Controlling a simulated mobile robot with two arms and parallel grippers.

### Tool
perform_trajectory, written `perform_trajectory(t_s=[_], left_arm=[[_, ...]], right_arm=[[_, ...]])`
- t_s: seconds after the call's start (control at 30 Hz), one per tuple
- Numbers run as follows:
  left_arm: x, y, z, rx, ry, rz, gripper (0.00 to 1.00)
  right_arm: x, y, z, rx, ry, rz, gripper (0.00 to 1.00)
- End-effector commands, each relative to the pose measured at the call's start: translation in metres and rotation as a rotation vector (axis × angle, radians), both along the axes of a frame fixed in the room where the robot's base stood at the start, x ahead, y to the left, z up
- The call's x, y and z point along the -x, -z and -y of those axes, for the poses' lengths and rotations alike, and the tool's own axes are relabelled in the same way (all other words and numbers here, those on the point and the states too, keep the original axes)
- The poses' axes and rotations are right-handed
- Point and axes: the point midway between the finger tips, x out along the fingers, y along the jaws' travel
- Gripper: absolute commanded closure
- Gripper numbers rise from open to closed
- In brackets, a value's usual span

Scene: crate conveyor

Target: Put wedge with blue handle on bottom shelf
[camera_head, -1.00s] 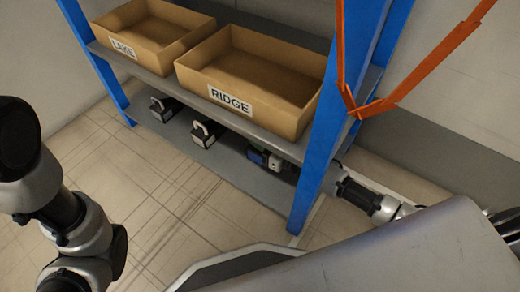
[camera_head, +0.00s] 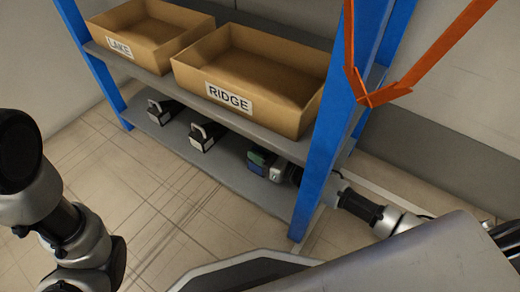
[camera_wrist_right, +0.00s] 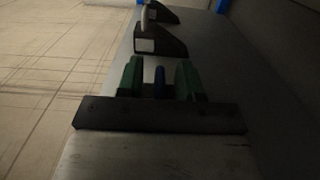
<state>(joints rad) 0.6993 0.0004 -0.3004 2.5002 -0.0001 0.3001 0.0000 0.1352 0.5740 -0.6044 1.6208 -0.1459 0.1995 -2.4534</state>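The blue handle (camera_wrist_right: 160,83) of the wedge stands between the two green fingers of my right gripper (camera_wrist_right: 160,78) in the right wrist view. A gap shows on each side of it, so the gripper is open around the handle. The wedge's body is hidden behind the gripper's dark front bar. In the head view my right gripper (camera_head: 262,162) is low over the right end of the bottom shelf (camera_head: 225,165), past the blue post; the wedge is hard to make out there. My left gripper is not in view.
Two black wedges with pale handles, a left one (camera_head: 163,112) and a nearer one (camera_head: 205,138), stand on the bottom shelf. Crates marked LAKE (camera_head: 150,30) and RIDGE (camera_head: 250,80) sit on the shelf above. A blue post (camera_head: 325,150) stands close to my right arm.

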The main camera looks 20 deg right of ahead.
Motion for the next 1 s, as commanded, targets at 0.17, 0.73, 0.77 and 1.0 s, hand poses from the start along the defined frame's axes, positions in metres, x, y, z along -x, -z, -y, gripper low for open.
perform_trajectory(t_s=[0.17, 0.73, 0.77, 1.0], left_arm=[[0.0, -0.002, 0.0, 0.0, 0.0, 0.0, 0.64], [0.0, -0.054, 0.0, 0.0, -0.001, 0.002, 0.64], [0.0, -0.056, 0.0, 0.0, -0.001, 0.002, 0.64], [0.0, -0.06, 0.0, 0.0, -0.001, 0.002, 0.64]], right_arm=[[0.0, -0.003, 0.0, 0.0, 0.0, 0.0, 0.64], [0.078, -0.005, 0.06, 0.001, 0.001, -0.004, 0.64], [0.082, -0.005, 0.063, 0.001, 0.002, -0.004, 0.64], [0.095, -0.003, 0.074, 0.0, -0.001, 0.0, 0.64]])
